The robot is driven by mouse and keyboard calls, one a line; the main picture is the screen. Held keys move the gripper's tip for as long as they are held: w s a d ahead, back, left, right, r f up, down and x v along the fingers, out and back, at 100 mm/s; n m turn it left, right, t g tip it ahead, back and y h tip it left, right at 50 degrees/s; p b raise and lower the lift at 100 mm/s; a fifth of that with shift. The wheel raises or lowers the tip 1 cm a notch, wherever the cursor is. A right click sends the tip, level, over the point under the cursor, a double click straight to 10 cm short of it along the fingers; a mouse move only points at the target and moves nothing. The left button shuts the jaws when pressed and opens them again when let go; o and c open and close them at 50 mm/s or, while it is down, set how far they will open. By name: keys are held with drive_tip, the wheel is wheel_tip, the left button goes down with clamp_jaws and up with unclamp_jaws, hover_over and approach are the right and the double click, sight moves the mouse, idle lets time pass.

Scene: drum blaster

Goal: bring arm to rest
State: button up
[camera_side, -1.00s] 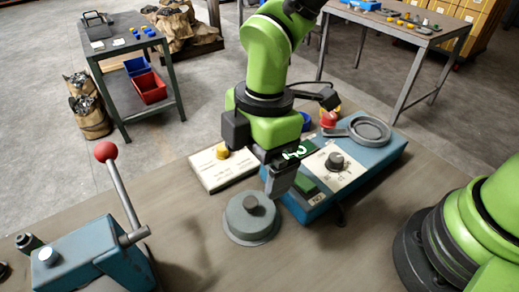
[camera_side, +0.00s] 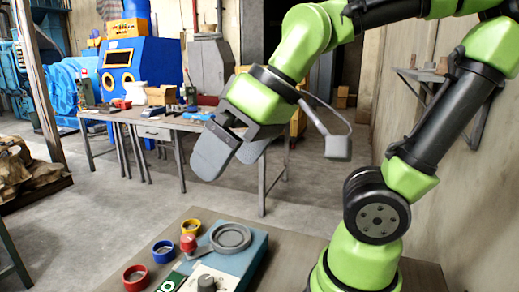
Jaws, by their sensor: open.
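My gripper (camera_side: 232,152) is raised in the air at the middle of the side view, its two broad grey fingers pointing down and to the left. The fingers are apart and nothing shows between them. My green and black arm bends up and over from its base at the lower right. Below the gripper, and well apart from it in the picture, is a blue control box (camera_side: 250,258) on the near table. It carries a round grey dish (camera_side: 230,238), a red knob (camera_side: 188,243) and a dark knob (camera_side: 206,283).
Yellow (camera_side: 191,227), blue (camera_side: 162,250) and red (camera_side: 135,275) round pieces are beside the box. A cluttered workbench (camera_side: 150,122) stands behind, with a blue cabinet (camera_side: 140,65) beyond. A wall shelf (camera_side: 425,76) is behind my arm at right.

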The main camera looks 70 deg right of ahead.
drive_tip(key=s+m, duration=0.1)
drive_tip(key=s+d+m, duration=0.1)
drive_tip(key=s+m+t, duration=0.1)
drive_tip(key=shift+d+r+m, duration=0.1)
drive_tip(key=shift+d+m, duration=0.15)
drive_tip(key=shift+m, duration=0.05)
